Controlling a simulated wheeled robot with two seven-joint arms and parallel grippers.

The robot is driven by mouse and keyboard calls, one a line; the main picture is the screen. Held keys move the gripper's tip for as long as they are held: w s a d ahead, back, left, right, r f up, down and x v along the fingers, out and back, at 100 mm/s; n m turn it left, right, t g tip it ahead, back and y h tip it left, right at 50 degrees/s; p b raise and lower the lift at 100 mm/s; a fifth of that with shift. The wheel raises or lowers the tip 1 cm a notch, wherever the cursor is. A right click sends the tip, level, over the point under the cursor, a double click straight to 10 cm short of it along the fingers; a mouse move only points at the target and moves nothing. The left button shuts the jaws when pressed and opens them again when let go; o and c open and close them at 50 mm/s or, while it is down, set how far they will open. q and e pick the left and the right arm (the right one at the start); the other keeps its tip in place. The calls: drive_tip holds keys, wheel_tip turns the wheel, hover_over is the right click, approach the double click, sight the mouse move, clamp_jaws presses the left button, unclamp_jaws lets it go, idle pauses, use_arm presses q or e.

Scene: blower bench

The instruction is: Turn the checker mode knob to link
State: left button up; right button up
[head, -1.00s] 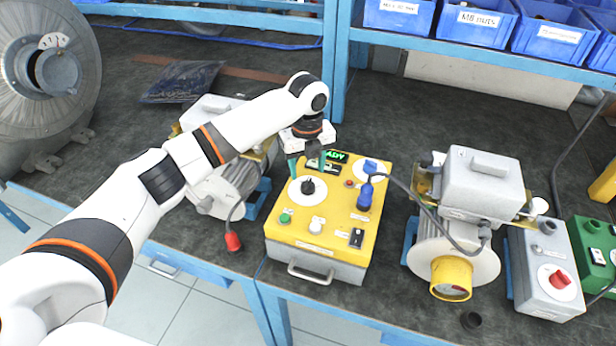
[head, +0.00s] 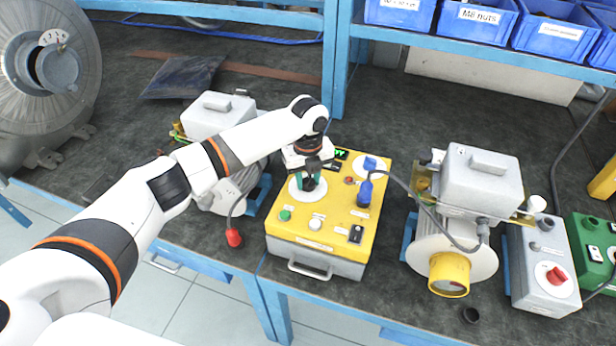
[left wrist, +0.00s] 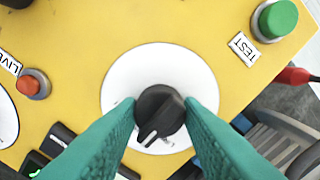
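The yellow checker box (head: 345,225) stands on the bench in the middle of the head view. Its mode knob (left wrist: 160,112) is black and round with a raised pointer, on a white dial (left wrist: 120,75). In the left wrist view the pointer is toward the lower left. The dial's position labels cannot be read. My left gripper (head: 310,182) is down over the dial. Its teal fingers (left wrist: 161,108) lie on both sides of the knob and appear to touch it. My right gripper is out of view.
Blower motors stand to the left and right (head: 480,185). Blue bins (head: 475,22) line the back shelf.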

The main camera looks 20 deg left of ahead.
sight(308, 179)
use_arm(q)
drive_tip(key=shift+r+n+p, duration=0.2)
drive_tip(key=shift+n+p, duration=0.7)
drive_tip(key=shift+p, duration=0.2)
drive_tip(key=n+p, duration=0.2)
drive_tip(key=shift+n, duration=0.3)
drive_tip(key=n+p, duration=0.2)
drive_tip(key=n, duration=0.1)
drive_tip(key=shift+f+n+p, duration=0.15)
drive_tip(key=shift+n+p, duration=0.7)
drive_tip(key=shift+n, duration=0.35)
drive_tip(key=o, duration=1)
drive_tip(key=shift+r+b, duration=1.4)
drive_tip(key=shift+r, duration=4.6)
